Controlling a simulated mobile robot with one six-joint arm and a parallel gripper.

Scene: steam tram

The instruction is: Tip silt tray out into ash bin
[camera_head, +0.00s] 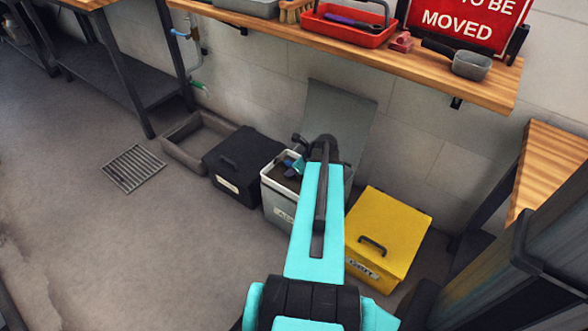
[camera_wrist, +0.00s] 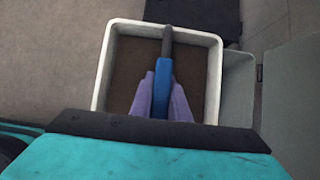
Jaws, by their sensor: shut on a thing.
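The silt tray is a square, pale-rimmed tray (camera_wrist: 216,95) with flat brown silt inside; in the head view its pale rim (camera_head: 267,181) shows above the ash bin. A dark bar with a blue grip (camera_wrist: 161,85) spans it. My gripper (camera_wrist: 163,80) has its purple fingers shut on that blue grip; in the head view my gripper (camera_head: 293,166) is partly hidden by my arm. The tray looks about level. The grey, labelled ash bin (camera_head: 275,208) stands below, and its wall (camera_wrist: 238,88) shows right of the tray in the wrist view. Whether they touch is unclear.
A grey lid (camera_head: 338,112) stands raised behind the bin. A black lidded bin (camera_head: 237,170) is to the left, a yellow lidded bin (camera_head: 388,235) to the right. A wooden shelf (camera_head: 390,62) runs above. Open floor lies left, around a drain grate (camera_head: 133,168).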

